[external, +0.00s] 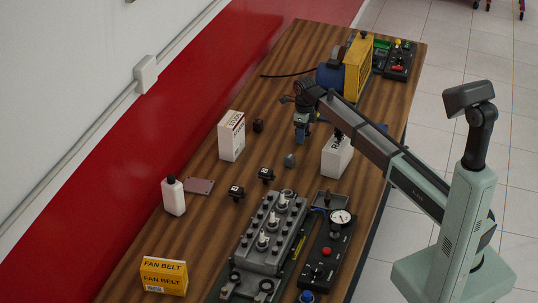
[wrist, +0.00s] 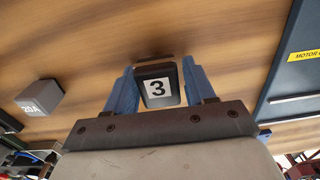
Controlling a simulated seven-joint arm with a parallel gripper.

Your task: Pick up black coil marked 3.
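The black coil marked 3 (wrist: 158,88) sits between my gripper's two blue fingers in the wrist view, its white label facing the camera. My gripper (wrist: 161,82) has a finger close along each side of the coil. I cannot tell whether the fingers press on it or leave a thin gap. In the external view my gripper (external: 303,138) points down at the middle of the table, left of the white RAGS box (external: 337,157). The coil cannot be made out there.
A grey 20A block (wrist: 41,97) lies to the left in the wrist view and in front of my gripper in the external view (external: 290,160). Two black coils (external: 236,192) (external: 266,175), a white carton (external: 231,136) and the engine block (external: 268,235) stand nearby.

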